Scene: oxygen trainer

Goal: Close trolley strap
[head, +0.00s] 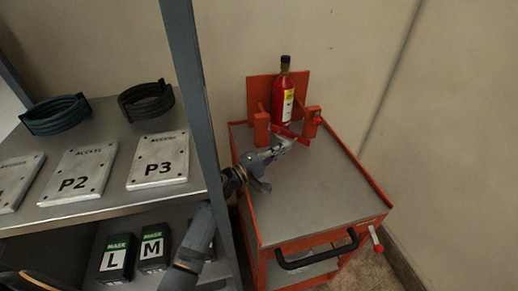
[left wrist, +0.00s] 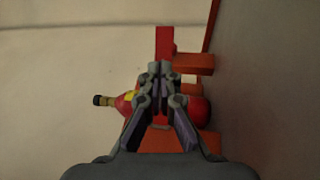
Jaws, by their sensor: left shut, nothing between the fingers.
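The orange trolley (head: 320,200) has a grey top and stands right of the shelf in the head view. A red cylinder (head: 288,107) with a dark cap stands upright at its back, between two orange posts. A red strap bar (head: 284,131) shows in front of the cylinder, close to my left gripper (head: 290,142). The gripper is shut and empty, low in front of the posts; I cannot tell whether it touches the bar. In the left wrist view, the shut fingers (left wrist: 160,72) cover part of the cylinder (left wrist: 122,103), and a red bar (left wrist: 165,40) shows beyond the tips. My right gripper is out of view.
The shelf holds metal plates (head: 158,160) and coiled hoses (head: 147,100), with mask boxes (head: 153,248) below. The trolley's black handle (head: 318,252) is at its front. The middle of its top is clear.

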